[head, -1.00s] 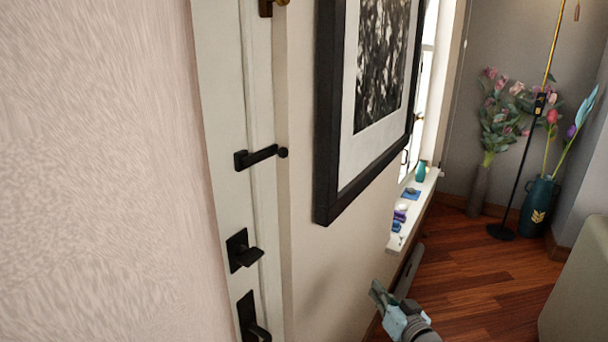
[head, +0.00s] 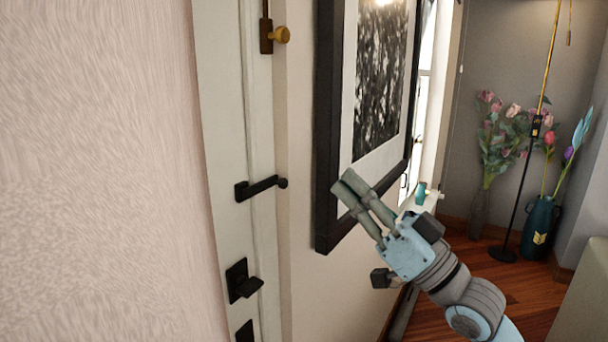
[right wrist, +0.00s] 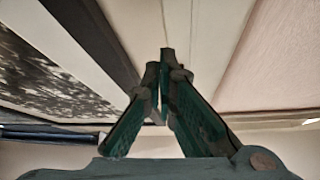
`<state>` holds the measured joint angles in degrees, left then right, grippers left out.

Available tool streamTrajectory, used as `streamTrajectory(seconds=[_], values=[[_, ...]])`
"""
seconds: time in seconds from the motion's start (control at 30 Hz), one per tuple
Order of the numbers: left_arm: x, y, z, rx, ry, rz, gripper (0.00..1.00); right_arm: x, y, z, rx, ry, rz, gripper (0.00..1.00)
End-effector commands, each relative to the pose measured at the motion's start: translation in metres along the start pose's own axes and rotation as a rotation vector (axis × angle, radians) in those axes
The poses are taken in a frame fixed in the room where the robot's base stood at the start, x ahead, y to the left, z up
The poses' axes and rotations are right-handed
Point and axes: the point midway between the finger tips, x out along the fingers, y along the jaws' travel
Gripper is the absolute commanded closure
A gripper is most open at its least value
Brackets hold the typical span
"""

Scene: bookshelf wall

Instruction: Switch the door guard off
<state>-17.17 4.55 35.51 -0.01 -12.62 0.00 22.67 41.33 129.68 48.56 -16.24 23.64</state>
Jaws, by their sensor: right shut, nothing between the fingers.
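The door guard (head: 262,187) is a black bar with a ball end. It lies sideways from the white door (head: 222,110) across to the frame at the right. My right gripper (head: 346,184) is raised in front of the framed picture, to the right of the guard and apart from it, its fingers pointing up and left. It is shut and empty, and its fingers also show together in the right wrist view (right wrist: 160,70). I cannot make out the guard in the right wrist view. My left gripper is not in view.
A black door handle (head: 242,282) is below the guard, and a brass knob (head: 281,35) on a dark plate is above it. A black-framed picture (head: 328,140) hangs beside the door. Vases of flowers (head: 540,225) and a lamp stand are at the far right.

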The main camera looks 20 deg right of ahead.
Motion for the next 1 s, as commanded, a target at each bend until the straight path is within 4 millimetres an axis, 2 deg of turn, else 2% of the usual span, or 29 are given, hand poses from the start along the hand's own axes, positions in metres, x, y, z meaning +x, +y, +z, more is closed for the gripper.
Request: streamTrajectory(seconds=[0.1, 0.43, 0.5, 0.7, 1.0], values=[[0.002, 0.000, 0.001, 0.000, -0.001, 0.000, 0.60, 0.019, -0.003, -0.001, 0.006, 0.005, -0.012, 1.00], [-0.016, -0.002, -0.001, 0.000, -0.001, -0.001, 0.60, 0.092, -0.005, -0.002, 0.005, 0.000, -0.012, 1.00], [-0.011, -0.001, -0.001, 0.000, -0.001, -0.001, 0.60, 0.086, -0.003, 0.015, 0.004, -0.006, -0.009, 1.00], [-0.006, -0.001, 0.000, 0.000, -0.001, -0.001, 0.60, 0.077, -0.003, 0.036, 0.001, -0.004, -0.009, 1.00], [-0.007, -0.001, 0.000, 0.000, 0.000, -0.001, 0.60, 0.076, -0.003, 0.039, 0.000, -0.003, -0.009, 1.00]])
